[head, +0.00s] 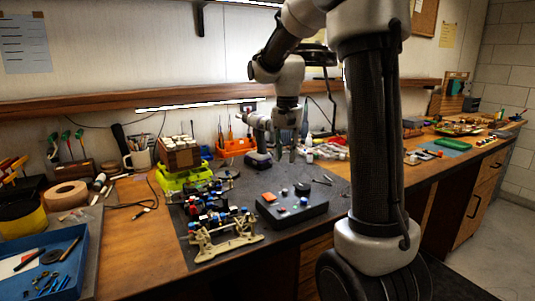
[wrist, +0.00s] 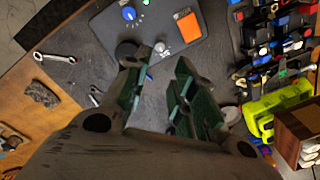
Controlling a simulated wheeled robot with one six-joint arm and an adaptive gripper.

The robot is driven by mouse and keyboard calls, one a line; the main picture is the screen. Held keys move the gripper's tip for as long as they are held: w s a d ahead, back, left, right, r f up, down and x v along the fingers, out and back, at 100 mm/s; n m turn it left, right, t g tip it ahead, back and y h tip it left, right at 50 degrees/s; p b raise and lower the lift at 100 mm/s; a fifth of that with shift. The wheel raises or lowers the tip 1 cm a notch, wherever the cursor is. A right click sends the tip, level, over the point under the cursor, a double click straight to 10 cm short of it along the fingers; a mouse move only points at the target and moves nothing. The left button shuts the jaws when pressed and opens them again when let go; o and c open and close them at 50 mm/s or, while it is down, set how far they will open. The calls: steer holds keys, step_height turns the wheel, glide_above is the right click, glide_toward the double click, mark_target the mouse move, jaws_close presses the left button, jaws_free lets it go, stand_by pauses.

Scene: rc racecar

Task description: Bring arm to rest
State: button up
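My gripper (wrist: 160,95) shows in the wrist view with its two green-padded fingers apart and nothing between them. In the head view my gripper (head: 287,150) hangs from my arm over the back of the dark work mat, above the bench. A dark control box (head: 292,206) with an orange button and knobs lies on the mat below and in front of it. The box also shows at the top of the wrist view (wrist: 165,60). My arm's near links cover part of the bench on the right of the head view.
A racecar chassis (head: 222,234) stands on the mat left of the box. A yellow-green tray (head: 185,178) and a wooden box (head: 178,153) are behind it. A blue tray (head: 62,262) is at the front left. Loose wrenches (wrist: 55,57) lie on the mat.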

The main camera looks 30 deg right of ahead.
steer(key=s+a+r+n+t, duration=0.1)
steer(key=s+n, duration=0.3)
steer(key=s, duration=0.8)
steer(key=s+a+r+n+t, duration=0.2)
steer(key=s+a+n+t, duration=0.1)
steer(key=s, duration=0.8)
steer(key=shift+s+a+n, duration=0.35)
steer(key=shift+a+n, duration=0.2)
steer(key=shift+n, duration=0.15)
